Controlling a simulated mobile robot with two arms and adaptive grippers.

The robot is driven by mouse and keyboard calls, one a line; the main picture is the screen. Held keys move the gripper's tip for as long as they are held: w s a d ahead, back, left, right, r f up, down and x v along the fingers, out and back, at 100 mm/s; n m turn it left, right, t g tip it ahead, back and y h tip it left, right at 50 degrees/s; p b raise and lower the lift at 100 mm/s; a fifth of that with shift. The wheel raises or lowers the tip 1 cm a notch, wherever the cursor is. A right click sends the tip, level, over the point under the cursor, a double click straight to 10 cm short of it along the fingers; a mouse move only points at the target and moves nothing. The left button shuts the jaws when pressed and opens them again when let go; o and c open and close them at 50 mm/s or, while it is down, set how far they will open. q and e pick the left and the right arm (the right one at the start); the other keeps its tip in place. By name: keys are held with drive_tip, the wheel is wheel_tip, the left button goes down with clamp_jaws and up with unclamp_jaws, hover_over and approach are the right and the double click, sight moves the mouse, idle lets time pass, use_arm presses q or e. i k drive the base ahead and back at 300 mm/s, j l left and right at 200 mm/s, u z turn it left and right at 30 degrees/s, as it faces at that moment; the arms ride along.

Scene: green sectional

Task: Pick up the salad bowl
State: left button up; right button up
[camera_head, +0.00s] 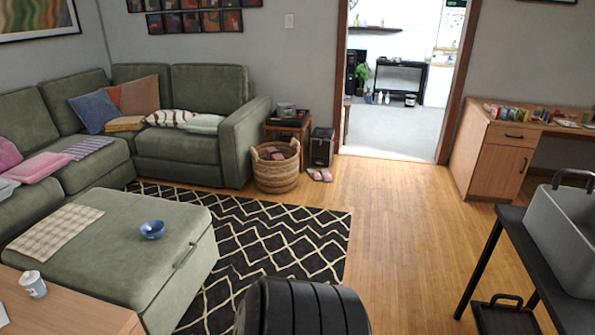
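A small blue bowl (152,230) stands upright on the green ottoman (105,255), near its far right part. It is the only bowl I see, and I cannot tell what is inside it. Neither of my grippers shows in the head view.
A green sectional (180,147) lines the left and back. A patterned rug (285,235) lies right of the ottoman. A wooden table (80,305) with a paper cup (33,284) is at the lower left. A black stand with a grey bin (565,235) is at right. The wooden floor between is clear.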

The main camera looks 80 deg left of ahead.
sight(151, 229)
drive_tip(key=u, duration=3.8)
drive_tip(key=i+u, duration=0.45)
drive_tip(key=i, duration=0.4)
